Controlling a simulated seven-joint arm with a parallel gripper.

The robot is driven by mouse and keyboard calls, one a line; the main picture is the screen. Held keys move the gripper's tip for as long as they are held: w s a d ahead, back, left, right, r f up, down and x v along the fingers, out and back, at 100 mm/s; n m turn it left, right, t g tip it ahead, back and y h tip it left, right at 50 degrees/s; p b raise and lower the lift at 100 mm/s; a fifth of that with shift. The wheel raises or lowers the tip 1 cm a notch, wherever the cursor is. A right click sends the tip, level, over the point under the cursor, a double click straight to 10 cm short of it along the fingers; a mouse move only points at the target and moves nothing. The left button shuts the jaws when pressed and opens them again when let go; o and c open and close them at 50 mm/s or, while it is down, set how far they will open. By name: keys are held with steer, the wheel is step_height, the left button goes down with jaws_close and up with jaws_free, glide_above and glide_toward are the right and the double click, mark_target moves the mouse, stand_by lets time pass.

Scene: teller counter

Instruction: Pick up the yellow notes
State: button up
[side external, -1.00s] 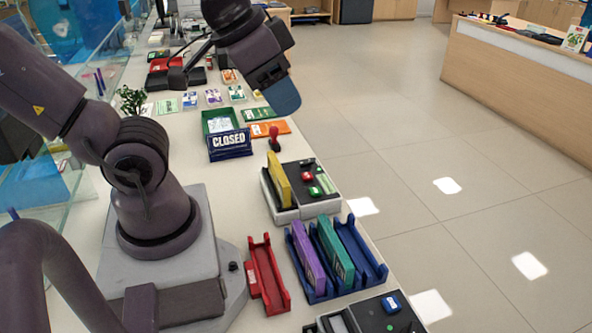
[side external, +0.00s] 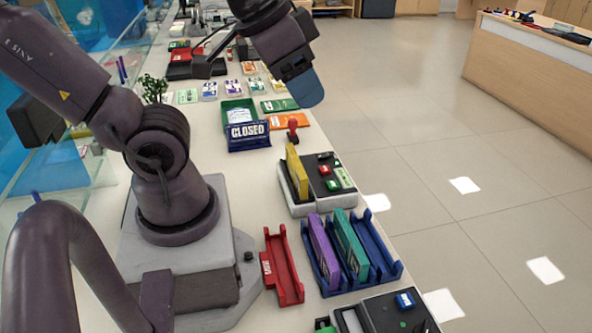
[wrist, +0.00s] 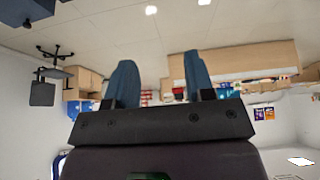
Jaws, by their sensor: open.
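The yellow notes (side external: 297,171) stand upright as a thin stack in a grey-and-black unit (side external: 322,205) near the counter's right edge in the side view. My gripper (side external: 311,92) is raised above the counter, higher than the notes and apart from them. The wrist view shows its two blue fingers (wrist: 160,80) spread apart with nothing between them. The wrist view faces the room, and the notes do not show in it.
A blue rack (side external: 389,269) holds purple (side external: 322,250) and teal (side external: 351,245) stacks. A red tray (side external: 283,265) lies beside it. A CLOSED sign (side external: 249,136), a green tray (side external: 226,111) and a red-handled stamp (side external: 292,129) stand behind the notes.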

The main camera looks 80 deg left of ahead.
steer(key=w+a+f+n+t, duration=0.1)
steer(key=w+a+f+n, duration=0.35)
steer(key=w, duration=0.25)
steer(key=w+a+f+n+t, duration=0.1)
steer(key=w+a+f+n, duration=0.3)
steer(key=w+n, duration=0.25)
steer(key=n+g+y, duration=0.4)
steer(key=n+g, duration=0.3)
steer(key=g, duration=0.1)
glide_toward(293, 154)
steer(key=x, duration=0.5)
steer(key=shift+w+f, duration=0.25)
steer(key=shift+w, duration=0.1)
steer(key=shift+s+x, duration=0.15)
steer(key=shift+x, duration=0.8)
steer(key=shift+s+x, duration=0.15)
steer(key=shift+x, duration=1.65)
